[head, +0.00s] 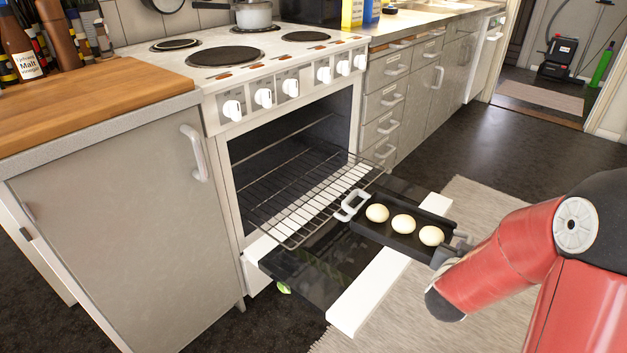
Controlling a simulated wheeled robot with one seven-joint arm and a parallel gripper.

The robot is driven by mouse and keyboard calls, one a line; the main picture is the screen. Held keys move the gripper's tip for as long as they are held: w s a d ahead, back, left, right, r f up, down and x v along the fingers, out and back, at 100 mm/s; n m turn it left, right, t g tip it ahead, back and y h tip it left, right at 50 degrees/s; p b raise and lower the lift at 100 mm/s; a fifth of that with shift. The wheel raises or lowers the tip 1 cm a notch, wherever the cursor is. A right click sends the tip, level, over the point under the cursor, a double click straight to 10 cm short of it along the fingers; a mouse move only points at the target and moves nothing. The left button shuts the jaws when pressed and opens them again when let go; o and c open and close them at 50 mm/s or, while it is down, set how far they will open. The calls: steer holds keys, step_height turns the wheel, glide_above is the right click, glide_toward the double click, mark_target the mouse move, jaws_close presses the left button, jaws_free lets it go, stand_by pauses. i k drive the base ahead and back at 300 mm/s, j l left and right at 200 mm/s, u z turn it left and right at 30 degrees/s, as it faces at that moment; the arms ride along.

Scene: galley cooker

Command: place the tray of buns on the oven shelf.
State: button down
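A dark tray (382,236) carries three pale buns (403,223) in a row. It has a light handle at its left end, close to the front edge of the wire oven shelf (297,193). The shelf sticks partway out of the open oven (291,150) and is empty. My gripper (456,250) is at the tray's right end and seems shut on it, holding the tray roughly level above the lowered oven door (318,262). The fingertips are small and partly hidden by the arm.
The oven door lies open across the space in front of the cooker (250,70). A cabinet with a wooden worktop (95,117) stands left, drawers (388,102) right. A pale rug (490,205) covers the floor. A saucepan (254,14) sits on the hob.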

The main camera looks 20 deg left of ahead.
mark_target(320, 188)
steer(key=i+j+z, duration=0.2)
steer(key=j, duration=0.25)
steer(key=i+j+z, duration=0.1)
steer(key=j+z, duration=0.15)
steer(key=j, duration=0.25)
steer(key=j+z, duration=0.2)
steer(key=j, duration=0.3)
steer(key=i, duration=0.05)
